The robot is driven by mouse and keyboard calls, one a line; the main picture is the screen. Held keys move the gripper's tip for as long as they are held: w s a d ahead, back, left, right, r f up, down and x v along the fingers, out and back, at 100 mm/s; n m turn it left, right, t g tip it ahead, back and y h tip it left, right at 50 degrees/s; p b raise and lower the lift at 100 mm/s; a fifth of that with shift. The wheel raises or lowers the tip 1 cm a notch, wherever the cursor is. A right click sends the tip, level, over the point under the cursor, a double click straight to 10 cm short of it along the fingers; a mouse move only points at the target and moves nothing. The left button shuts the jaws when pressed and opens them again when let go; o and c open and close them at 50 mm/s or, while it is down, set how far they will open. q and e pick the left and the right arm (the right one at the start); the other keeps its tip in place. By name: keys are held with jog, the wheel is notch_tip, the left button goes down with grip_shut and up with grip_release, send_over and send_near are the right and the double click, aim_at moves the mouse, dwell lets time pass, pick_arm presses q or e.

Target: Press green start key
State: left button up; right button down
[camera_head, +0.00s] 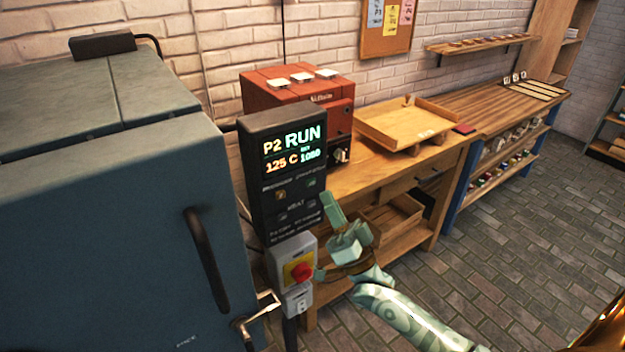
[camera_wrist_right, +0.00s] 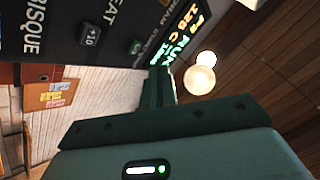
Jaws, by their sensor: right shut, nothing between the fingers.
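The dark control panel (camera_head: 283,165) has a lit display (camera_head: 292,148) reading "P2 RUN" and "125 C". The small green start key (camera_head: 311,183) is on the panel's right side below the display. In the right wrist view the green key (camera_wrist_right: 136,47) shows close to the left of the fingertips. My right gripper (camera_head: 327,198) is shut and empty, just right of and below the key in the head view. Its closed fingers (camera_wrist_right: 160,74) point at the panel in the wrist view. I cannot tell whether they touch it. My left gripper is not in view.
A red stop button (camera_head: 301,271) on a yellow plate sits below the panel. A large blue-grey kiln (camera_head: 100,220) with a dark handle fills the left. A wooden bench (camera_head: 375,165) with a tray and a red box (camera_head: 285,95) stands behind. The floor at right is clear.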

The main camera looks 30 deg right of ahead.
jog(key=s, duration=0.2)
jog(key=shift+s+d+p, duration=0.1)
jog(key=shift+s+p, duration=0.3)
jog(key=shift+w, duration=0.1)
dwell(0.5)
notch_tip(320, 180, down, 20)
jog(key=w+n+g+h, duration=0.1)
jog(key=w+n+g, duration=0.2)
jog(key=n+g, duration=0.4)
jog(key=s+d+f+g+h, duration=0.1)
jog(key=s+f+g, duration=0.4)
jog(key=f, duration=0.5)
jog(key=s+d+f+g+h, duration=0.15)
jog(key=s+f+g, duration=0.35)
jog(key=f, duration=0.5)
jog(key=s+a+f+n+g+h, duration=0.1)
jog(key=s+f+g, duration=0.2)
jog(key=s+f, duration=0.5)
jog(key=s+f+n+g+h, duration=0.15)
jog(key=s+f, duration=0.25)
jog(key=s, duration=0.8)
jog(key=s+a+f+g, duration=0.1)
jog(key=s+a+g, duration=0.1)
jog(key=s, duration=0.6)
jog(key=s+a+f+g+y, duration=0.1)
jog(key=s+a+f+g, duration=0.1)
jog(key=s, duration=0.6)
jog(key=shift+a+f, duration=0.25)
jog(key=shift+a, duration=0.3)
